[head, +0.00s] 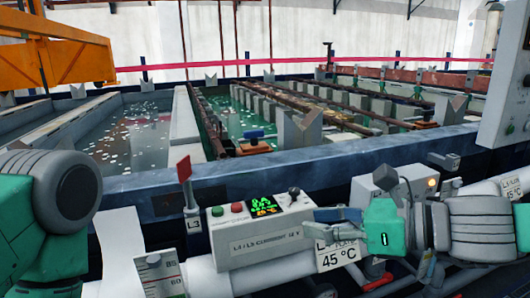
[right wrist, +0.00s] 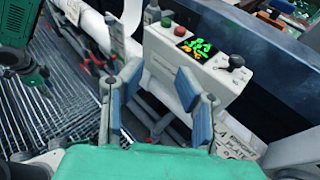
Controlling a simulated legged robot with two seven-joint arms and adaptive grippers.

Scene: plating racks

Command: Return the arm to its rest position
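My right gripper (head: 326,222) reaches in from the right in the head view, in front of the tanks and just right of a grey control box (head: 262,232). In the right wrist view its two blue-grey fingers (right wrist: 158,76) stand well apart with nothing between them. The control box (right wrist: 190,62) lies beyond the fingertips there; I cannot tell the exact gap. My left arm (head: 50,205) shows at the left edge of the head view as grey and green links.
The box carries a green button, a red button (head: 237,207), a lit display and a black knob (head: 294,191). A red lever (head: 184,170) tagged L3 stands left of it. A white pipe with a 45 °C label (head: 340,254) runs below. Liquid tanks (head: 140,130) lie behind a dark rim.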

